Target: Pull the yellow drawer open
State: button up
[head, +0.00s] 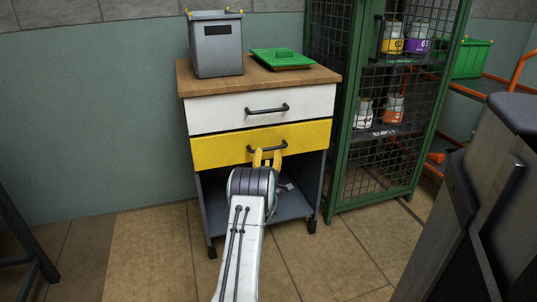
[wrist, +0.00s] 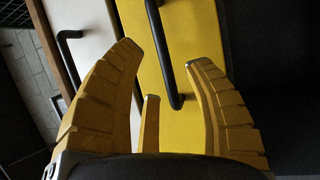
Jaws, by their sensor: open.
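The yellow drawer (head: 221,149) is the lower drawer of a cabinet, under a white drawer (head: 226,109). Its front looks flush with the cabinet. The drawer has a dark bar handle (head: 298,144). My gripper (head: 266,157) is open in front of the yellow drawer, near the handle. In the wrist view the yellow drawer front (wrist: 196,40) fills the middle, and its black handle (wrist: 163,50) stands between the spread yellow fingers of my gripper (wrist: 168,75). I cannot tell whether a finger touches the handle.
A grey bin (head: 217,52) and a green lid (head: 281,58) are on the wooden cabinet top (head: 240,82). An open shelf space (head: 290,203) is below the drawers. A green mesh cage (head: 341,160) with containers stands close on the right. Grey furniture (head: 470,210) is at the right front.

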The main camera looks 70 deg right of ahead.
aim_at(269, 149)
jog(key=shift+b+x, duration=1.6)
jog(key=shift+x, duration=0.9)
grip_shut()
